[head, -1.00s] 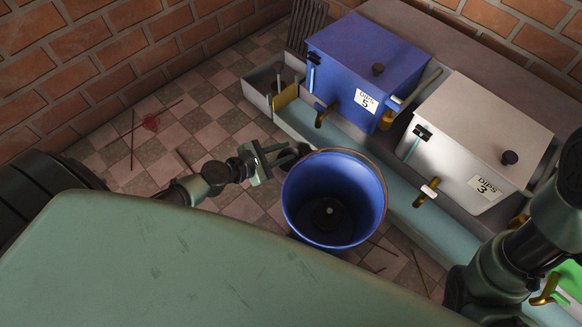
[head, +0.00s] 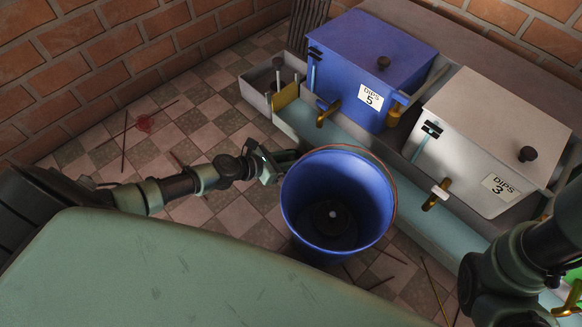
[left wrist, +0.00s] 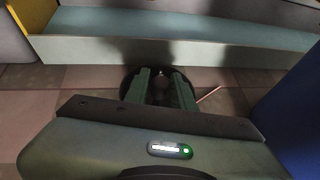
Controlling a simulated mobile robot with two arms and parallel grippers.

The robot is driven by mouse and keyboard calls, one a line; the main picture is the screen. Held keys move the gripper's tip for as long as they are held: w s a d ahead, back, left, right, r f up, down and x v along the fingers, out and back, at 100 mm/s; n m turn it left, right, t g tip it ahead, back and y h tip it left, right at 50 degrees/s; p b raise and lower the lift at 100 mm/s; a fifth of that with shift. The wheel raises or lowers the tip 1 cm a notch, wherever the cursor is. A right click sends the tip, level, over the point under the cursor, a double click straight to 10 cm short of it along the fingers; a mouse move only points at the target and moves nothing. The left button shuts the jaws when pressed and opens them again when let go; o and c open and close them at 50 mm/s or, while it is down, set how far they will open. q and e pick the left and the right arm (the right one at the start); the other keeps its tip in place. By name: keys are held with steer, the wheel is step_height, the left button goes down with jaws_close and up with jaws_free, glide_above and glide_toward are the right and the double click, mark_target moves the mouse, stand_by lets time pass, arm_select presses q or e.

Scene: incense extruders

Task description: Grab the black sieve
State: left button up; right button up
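A dark round thing, probably the black sieve, shows low at the floor in the left wrist view (left wrist: 160,88), behind and between the green fingers. A small knob stands up at its middle. My left gripper (left wrist: 161,90) reaches over it with its fingers apart; I cannot see whether they touch it. In the head view my left gripper (head: 277,164) is just left of the blue bucket's rim, and the sieve is mostly hidden there.
The open blue bucket (head: 295,210) stands close to the right of my left gripper. A pale trough (head: 350,143) runs behind, with a blue dips box (head: 350,65) and a white dips box (head: 480,120) above. Sticks lie on the tiled floor; the floor at left is mostly clear.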

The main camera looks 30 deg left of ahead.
arm_select(q)
jaws_close()
steer(key=shift+r, duration=0.15)
